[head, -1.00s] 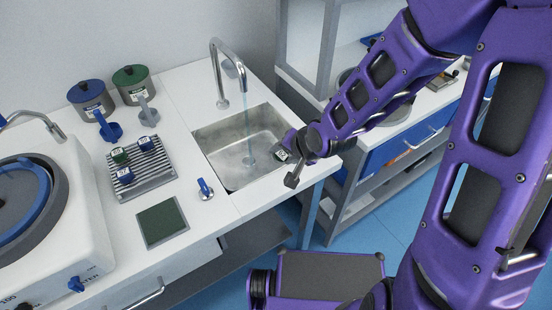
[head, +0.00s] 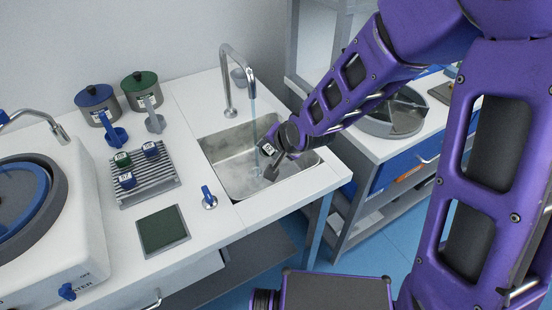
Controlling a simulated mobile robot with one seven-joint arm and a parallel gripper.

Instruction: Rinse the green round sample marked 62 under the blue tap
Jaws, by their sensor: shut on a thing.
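My gripper (head: 276,162) is over the steel sink, shut on a small dark sample (head: 269,150) with a white label on top. The sample's colour and number are too small to tell. The chrome tap spout (head: 238,51) bends over the sink, and a thin bluish water stream (head: 255,115) falls from it. The held sample is just right of the stream; I cannot tell whether the water touches it. A blue tap lever (head: 208,197) sits on the counter in front of the sink (head: 222,181).
A ribbed rack (head: 151,187) left of the sink holds a green sample (head: 122,159) and two blue ones (head: 150,148). Blue-lidded (head: 94,98) and green-lidded (head: 140,86) pots stand behind. A dark green pad (head: 163,229) lies in front. A grinding machine (head: 60,240) is at left.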

